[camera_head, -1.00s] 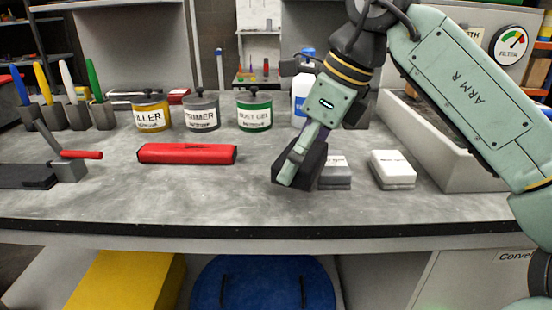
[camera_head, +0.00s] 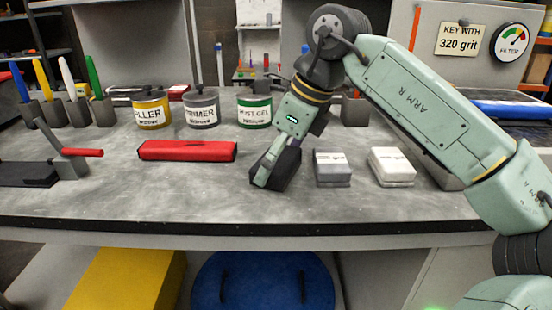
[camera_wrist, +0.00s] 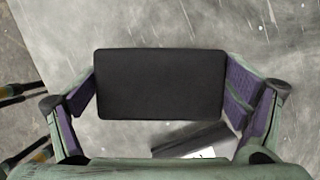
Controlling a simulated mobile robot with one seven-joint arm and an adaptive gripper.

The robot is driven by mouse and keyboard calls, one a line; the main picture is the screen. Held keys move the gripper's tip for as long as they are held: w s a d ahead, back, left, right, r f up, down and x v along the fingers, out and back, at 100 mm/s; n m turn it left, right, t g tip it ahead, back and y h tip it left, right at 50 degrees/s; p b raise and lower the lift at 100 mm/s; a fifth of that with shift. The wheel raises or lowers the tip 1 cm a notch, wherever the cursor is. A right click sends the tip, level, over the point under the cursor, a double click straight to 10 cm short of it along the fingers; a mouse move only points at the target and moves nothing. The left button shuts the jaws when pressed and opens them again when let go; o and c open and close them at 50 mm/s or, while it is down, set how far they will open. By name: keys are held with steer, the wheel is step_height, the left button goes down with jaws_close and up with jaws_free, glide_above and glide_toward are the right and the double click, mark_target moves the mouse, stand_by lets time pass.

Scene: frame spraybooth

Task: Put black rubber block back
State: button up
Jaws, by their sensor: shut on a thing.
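My gripper (camera_head: 268,172) is shut on the black rubber block (camera_head: 287,167) over the front middle of the grey bench. In the wrist view the block (camera_wrist: 160,84) lies flat across between my two purple-padded fingers (camera_wrist: 160,95). I cannot tell whether its underside touches the bench. A grey block with a white "grit" label (camera_head: 332,171) sits just right of my gripper in the head view. A white block (camera_head: 391,168) on a grey base sits further right.
A red case (camera_head: 187,151) lies to the left. Filler (camera_head: 151,110), primer (camera_head: 201,112) and dust gel (camera_head: 254,111) tins stand behind. A tool with a red handle (camera_head: 82,153) is at far left. The bench between the red case and the front edge is clear.

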steer(key=shift+f, duration=0.2)
steer(key=o, duration=0.8)
steer(key=shift+o, duration=0.2)
steer(key=shift+r, duration=0.15)
steer(key=shift+r, duration=0.25)
steer(key=p+v, duration=0.1)
steer(key=v, duration=1)
steer(key=shift+d+r, duration=0.2)
steer(key=shift+r, duration=0.15)
